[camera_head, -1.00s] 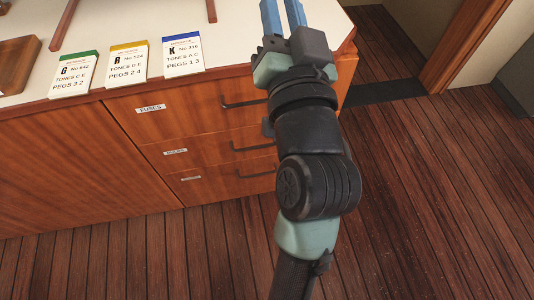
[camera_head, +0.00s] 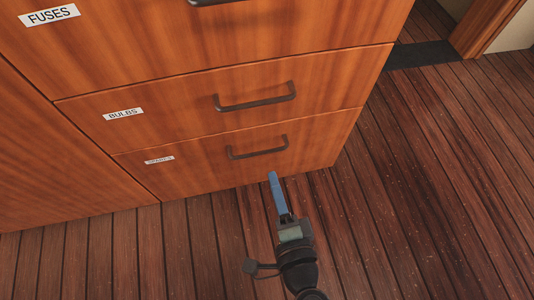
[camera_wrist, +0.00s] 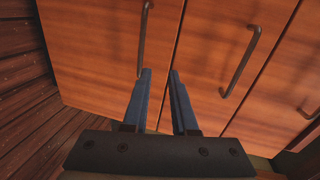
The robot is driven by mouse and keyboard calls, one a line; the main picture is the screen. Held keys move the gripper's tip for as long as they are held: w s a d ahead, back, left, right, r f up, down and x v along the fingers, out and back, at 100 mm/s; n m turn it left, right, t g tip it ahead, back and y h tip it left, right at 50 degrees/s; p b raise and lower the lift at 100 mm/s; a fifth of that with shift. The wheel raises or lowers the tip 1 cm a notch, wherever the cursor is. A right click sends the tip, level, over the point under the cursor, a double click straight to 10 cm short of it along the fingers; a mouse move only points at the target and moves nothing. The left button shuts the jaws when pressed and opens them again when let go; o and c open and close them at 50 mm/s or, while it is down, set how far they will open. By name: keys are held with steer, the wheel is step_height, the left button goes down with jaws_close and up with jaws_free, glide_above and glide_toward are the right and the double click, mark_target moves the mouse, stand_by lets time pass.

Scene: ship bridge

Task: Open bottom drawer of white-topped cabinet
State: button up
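The cabinet's wooden front (camera_head: 200,75) fills the upper head view. Its bottom drawer (camera_head: 210,172) is shut and has a small label, hard to read, and a dark bar handle (camera_head: 257,148). My gripper (camera_head: 272,176) is just below that handle in the head view, its blue fingers pointing at the drawer front. In the wrist view my gripper (camera_wrist: 159,72) has its two fingers apart with nothing between them. The bottom handle (camera_wrist: 144,35) lies ahead of the left fingertip, outside the gap between the fingers. I cannot tell whether they touch.
The middle drawer (camera_head: 180,113), labelled BULBS, and the FUSES drawer (camera_head: 140,45) above it are shut, each with a bar handle. Plank floor (camera_head: 440,170) is clear to the right. A door frame (camera_head: 485,28) stands at the upper right. The white top is out of view.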

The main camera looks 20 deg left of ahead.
mark_target(262, 152)
steer(key=shift+m, duration=0.5)
steer(key=w+a+f+b, duration=0.1)
steer(key=w+a+f, duration=0.1)
steer(key=w, duration=0.1)
steer(key=w+a+f+b, duration=0.1)
steer(key=w+a+f, duration=0.1)
steer(key=w, duration=0.1)
steer(key=w+a+f+b, duration=0.1)
steer(key=w+a+f, duration=0.1)
steer(key=w, duration=0.1)
steer(key=shift+w+a+b, duration=0.3)
steer(key=shift+w+a, duration=0.05)
jaws_close()
stand_by(0.8)
